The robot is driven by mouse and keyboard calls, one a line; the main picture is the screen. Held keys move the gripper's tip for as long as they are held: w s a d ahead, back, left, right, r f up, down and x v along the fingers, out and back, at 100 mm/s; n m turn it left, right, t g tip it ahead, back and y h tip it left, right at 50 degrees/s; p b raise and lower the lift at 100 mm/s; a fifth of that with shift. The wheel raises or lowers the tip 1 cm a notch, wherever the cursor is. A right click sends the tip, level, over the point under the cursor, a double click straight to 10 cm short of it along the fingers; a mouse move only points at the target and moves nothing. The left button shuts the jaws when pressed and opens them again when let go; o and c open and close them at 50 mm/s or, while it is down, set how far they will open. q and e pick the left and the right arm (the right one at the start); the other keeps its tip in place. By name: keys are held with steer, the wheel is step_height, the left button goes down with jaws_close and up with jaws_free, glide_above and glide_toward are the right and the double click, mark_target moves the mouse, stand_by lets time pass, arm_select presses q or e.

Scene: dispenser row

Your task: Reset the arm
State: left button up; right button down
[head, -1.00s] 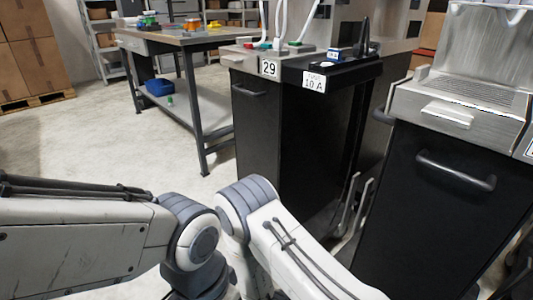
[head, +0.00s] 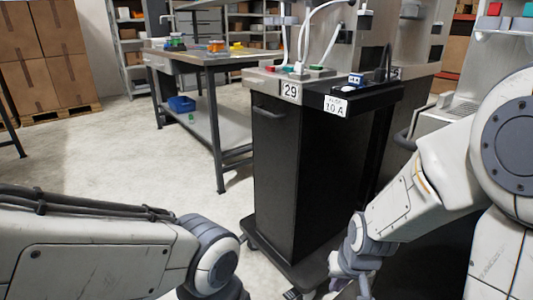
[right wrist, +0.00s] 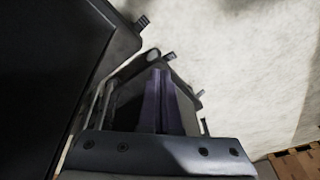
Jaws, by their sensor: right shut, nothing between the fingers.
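My right arm enters the head view at the right, and its gripper (head: 350,284) points down near the bottom edge, in front of the black cart labelled 29. In the right wrist view its two dark fingers (right wrist: 158,100) lie together with nothing between them. My left arm fills the lower left of the head view, but its gripper is outside the frame. The black cart (head: 285,170) carries a 29 tag (head: 290,90) and a fuse 10 A tag (head: 335,106).
A metal workbench (head: 190,65) with small coloured parts stands behind, a blue bin (head: 181,104) on its lower shelf. Stacked cartons (head: 40,55) stand on a pallet at the far left. Pale floor (head: 100,150) is open at the left. Another dispenser is mostly hidden behind my right arm.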

steer(key=s+a+r+n+g+p, duration=0.1)
steer(key=s+a+r+n+g, duration=0.1)
steer(key=s+a+r+n, duration=0.45)
steer(key=s+a+r+n+g+p, duration=0.15)
steer(key=s+a+r, duration=0.3)
steer(key=s, duration=0.55)
step_height(320, 180, up, 37)
steer(key=p, duration=3.7)
steer(key=shift+r+p, duration=0.15)
steer(key=shift+p, duration=0.25)
steer(key=shift+t, duration=0.25)
steer(key=shift+a+n, duration=0.1)
steer(key=shift+n, duration=0.2)
